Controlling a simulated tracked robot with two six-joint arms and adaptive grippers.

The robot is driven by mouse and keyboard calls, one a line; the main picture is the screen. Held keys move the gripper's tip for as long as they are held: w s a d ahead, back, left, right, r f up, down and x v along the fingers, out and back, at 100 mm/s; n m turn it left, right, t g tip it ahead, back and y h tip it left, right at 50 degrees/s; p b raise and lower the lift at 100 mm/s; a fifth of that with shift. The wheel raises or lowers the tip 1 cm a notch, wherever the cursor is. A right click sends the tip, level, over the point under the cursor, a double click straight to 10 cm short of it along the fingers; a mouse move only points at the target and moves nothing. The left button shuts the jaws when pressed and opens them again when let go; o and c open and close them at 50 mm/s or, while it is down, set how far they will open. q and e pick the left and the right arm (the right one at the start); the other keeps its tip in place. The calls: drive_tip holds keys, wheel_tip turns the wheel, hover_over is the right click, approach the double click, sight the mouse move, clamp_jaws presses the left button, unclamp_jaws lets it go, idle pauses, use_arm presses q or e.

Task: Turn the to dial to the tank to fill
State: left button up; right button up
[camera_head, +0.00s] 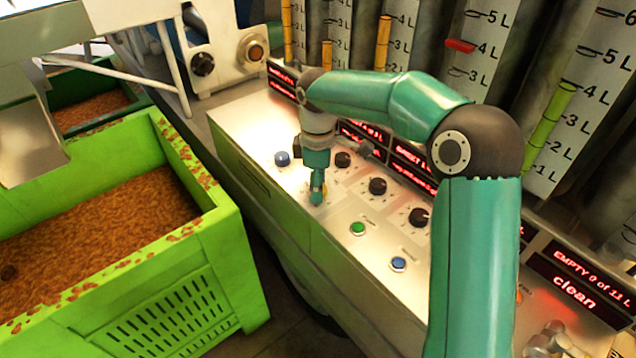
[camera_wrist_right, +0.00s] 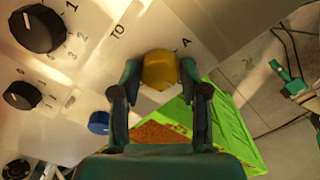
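The yellow to dial (camera_wrist_right: 159,70) sits on the pale panel beside the printed letters "TO" and "A". My right gripper (camera_wrist_right: 160,76) has one finger on each side of the dial, and both fingertips appear to touch it. In the head view my right gripper (camera_head: 318,196) points down at the panel and hides most of the dial. The dial's pointer mark is hidden. A small teal shape (camera_wrist_right: 290,80) at the right of the wrist view looks like my left gripper; its fingers are too small to read.
The panel (camera_head: 345,215) carries black knobs (camera_head: 377,186), a green button (camera_head: 358,229) and blue buttons (camera_head: 398,264). A display (camera_head: 575,283) reads "EMPTY 0 of 11 L clean". Scaled tanks (camera_head: 480,45) stand behind. A green crate (camera_head: 225,245) of brown material stands left of the panel.

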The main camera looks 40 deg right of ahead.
drive_tip(key=c, duration=0.6)
drive_tip(key=shift+m, duration=0.4)
drive_tip(key=m+p, duration=0.1)
drive_tip(key=m, duration=0.2)
drive_tip(key=shift+r+m, duration=0.1)
drive_tip(key=shift+m, duration=0.2)
drive_tip(key=shift+m+p, duration=0.4)
drive_tip(key=shift+m, duration=1.8)
drive_tip(key=o, duration=1.2)
drive_tip(key=shift+c, duration=0.2)
